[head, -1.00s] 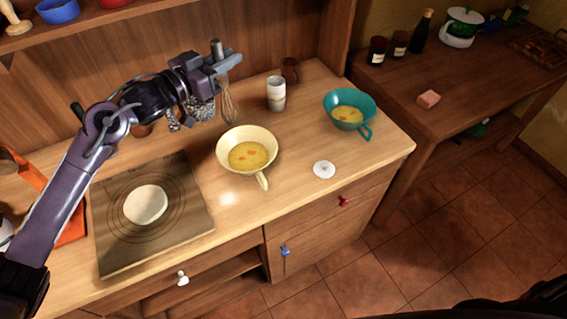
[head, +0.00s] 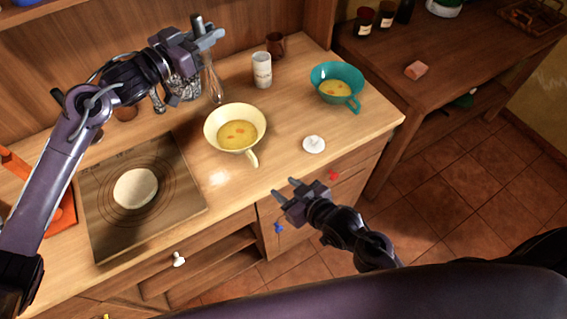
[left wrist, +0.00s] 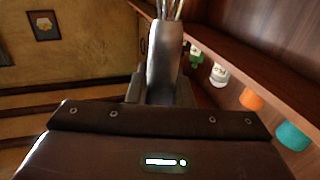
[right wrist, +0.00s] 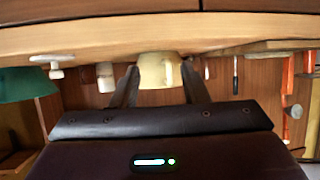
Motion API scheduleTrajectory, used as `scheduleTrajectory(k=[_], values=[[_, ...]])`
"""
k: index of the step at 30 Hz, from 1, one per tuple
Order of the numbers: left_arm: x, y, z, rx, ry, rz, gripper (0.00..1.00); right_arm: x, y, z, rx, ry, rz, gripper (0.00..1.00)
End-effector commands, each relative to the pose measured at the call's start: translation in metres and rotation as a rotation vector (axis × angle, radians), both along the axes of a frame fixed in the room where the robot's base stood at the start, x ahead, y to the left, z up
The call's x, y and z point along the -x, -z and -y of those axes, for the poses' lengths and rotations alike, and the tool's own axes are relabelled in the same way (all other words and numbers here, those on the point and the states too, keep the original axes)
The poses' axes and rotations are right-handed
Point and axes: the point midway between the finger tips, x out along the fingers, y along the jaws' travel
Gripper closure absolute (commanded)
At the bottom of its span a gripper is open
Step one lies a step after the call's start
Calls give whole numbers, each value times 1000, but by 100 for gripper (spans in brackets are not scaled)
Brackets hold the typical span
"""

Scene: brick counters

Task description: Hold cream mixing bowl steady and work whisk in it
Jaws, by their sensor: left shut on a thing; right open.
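The cream mixing bowl (head: 209,130) stands upright on the wooden counter, with yellow liquid and orange yolks inside and its handle toward the front edge. My left gripper (head: 209,40) is shut on the whisk (head: 213,84), whose wires hang down behind and left of the bowl, outside it. The metal whisk handle (left wrist: 163,60) fills the middle of the left wrist view. My right gripper (head: 285,189) is open and empty near the counter's front edge, apart from the bowl. In the right wrist view the bowl (right wrist: 158,72) appears beyond and between the open fingers.
A teal bowl (head: 322,74) with similar contents stands right of the cream bowl. A white cup (head: 262,70), a brown cup (head: 276,44) and a white disc-like object (head: 314,144) are nearby. A board (head: 100,225) with pale dough (head: 135,188) lies left.

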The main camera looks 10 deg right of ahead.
Motion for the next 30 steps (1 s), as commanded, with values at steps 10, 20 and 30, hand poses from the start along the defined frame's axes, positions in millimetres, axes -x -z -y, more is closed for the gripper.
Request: scheduleTrajectory(k=[10, 20, 30], values=[[0, 0, 0, 1, 0, 1, 100, -11, -38, -14, -23, -25, 69, 59], [0, 0, 0, 1, 0, 1, 100, -61, -15, -41, -24, -24, 67, 59], [0, 0, 0, 1, 0, 1, 100, -96, 3, -60, -22, -25, 65, 59]])
